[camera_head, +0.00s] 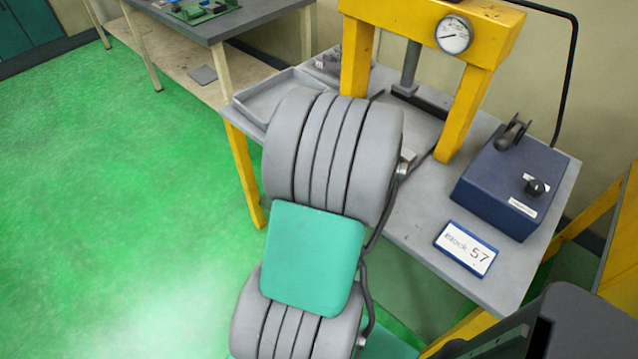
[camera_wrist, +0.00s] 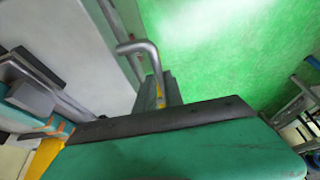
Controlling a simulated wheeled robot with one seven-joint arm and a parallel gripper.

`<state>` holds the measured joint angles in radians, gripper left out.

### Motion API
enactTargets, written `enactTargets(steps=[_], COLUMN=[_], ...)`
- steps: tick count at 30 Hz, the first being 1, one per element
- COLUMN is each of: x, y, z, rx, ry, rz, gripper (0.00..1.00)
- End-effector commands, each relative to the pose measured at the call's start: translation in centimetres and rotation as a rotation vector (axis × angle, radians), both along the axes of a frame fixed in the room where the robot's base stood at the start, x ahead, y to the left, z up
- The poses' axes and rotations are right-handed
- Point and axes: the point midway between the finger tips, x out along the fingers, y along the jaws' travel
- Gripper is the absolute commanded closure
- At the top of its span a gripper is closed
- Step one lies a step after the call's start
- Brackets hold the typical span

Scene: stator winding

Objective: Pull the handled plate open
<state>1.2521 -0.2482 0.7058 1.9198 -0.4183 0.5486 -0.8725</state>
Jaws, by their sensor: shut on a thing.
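In the wrist view a bent grey metal handle (camera_wrist: 142,48) rises in the upper middle. Its lower end runs down to the dark fingers of my gripper (camera_wrist: 163,90), which are shut on it. A pale grey flat surface (camera_wrist: 70,40) lies left of the handle, with a straight edge beside the green floor. I cannot tell whether this surface is the handled plate. In the head view my own arm covers the middle, and the gripper and handle are hidden behind it.
In the head view a yellow press (camera_head: 358,50) with a round gauge (camera_head: 454,35) stands on a grey table (camera_head: 415,225). A blue control box (camera_head: 500,190), a "Block 57" sign (camera_head: 466,249) and a shallow grey tray (camera_head: 262,104) are on it. Green floor (camera_head: 120,200) is clear at left.

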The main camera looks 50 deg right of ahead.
Motion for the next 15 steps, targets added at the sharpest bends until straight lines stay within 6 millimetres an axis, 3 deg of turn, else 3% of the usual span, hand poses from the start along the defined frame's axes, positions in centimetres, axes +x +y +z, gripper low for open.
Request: enactTargets(steps=[1,2,9,15], x=[-0.06,-0.05,0.04,0.07], y=[0.03,0.03,0.07,0.07], z=[-0.03,-0.02,-0.01,0.0], rx=[0.002,0.002,0.0,0.0], ry=[0.003,0.002,0.001,0.001], rz=[-0.001,-0.001,0.002,0.002], gripper=[1.0,0.86,0.66,0.65])
